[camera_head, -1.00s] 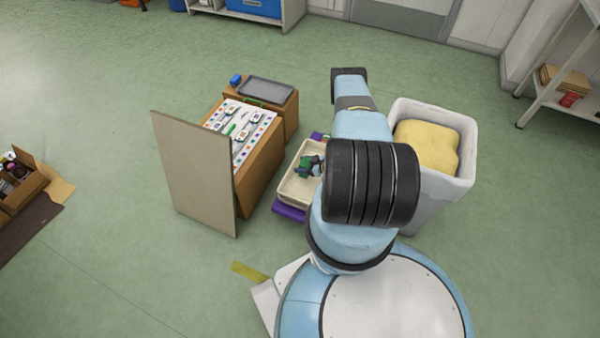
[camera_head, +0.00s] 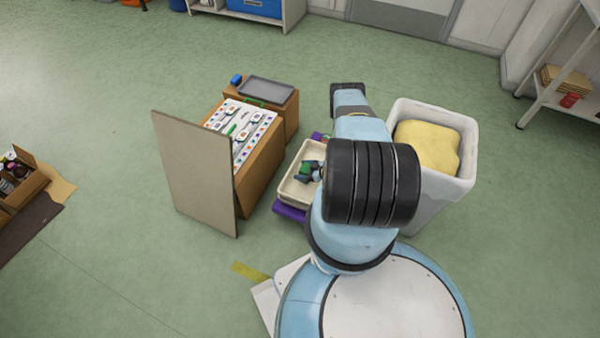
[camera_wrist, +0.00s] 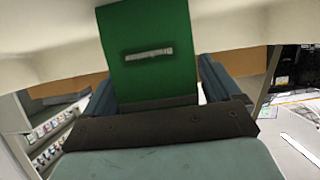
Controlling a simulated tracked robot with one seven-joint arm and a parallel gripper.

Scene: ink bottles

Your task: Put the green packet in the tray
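The green packet (camera_head: 306,168) is inside the cream tray (camera_head: 284,198) in the head view, low between my fingers. In the wrist view the packet (camera_wrist: 150,50) is a flat green block with a pale label strip, standing out past my fingers against the cream tray (camera_wrist: 50,45). My gripper (camera_wrist: 160,88) is open around it, one finger on each side. A thin light gap shows at the packet's right side; the left finger is close to it, and I cannot tell whether they touch. My arm hides the tray's right part in the head view.
The tray rests on something purple (camera_head: 288,212). A brown cabinet (camera_head: 262,170) with a white patterned top and an upright beige panel (camera_head: 196,172) stand to the left. A grey bin (camera_head: 458,190) with a yellow cushion stands right of my arm.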

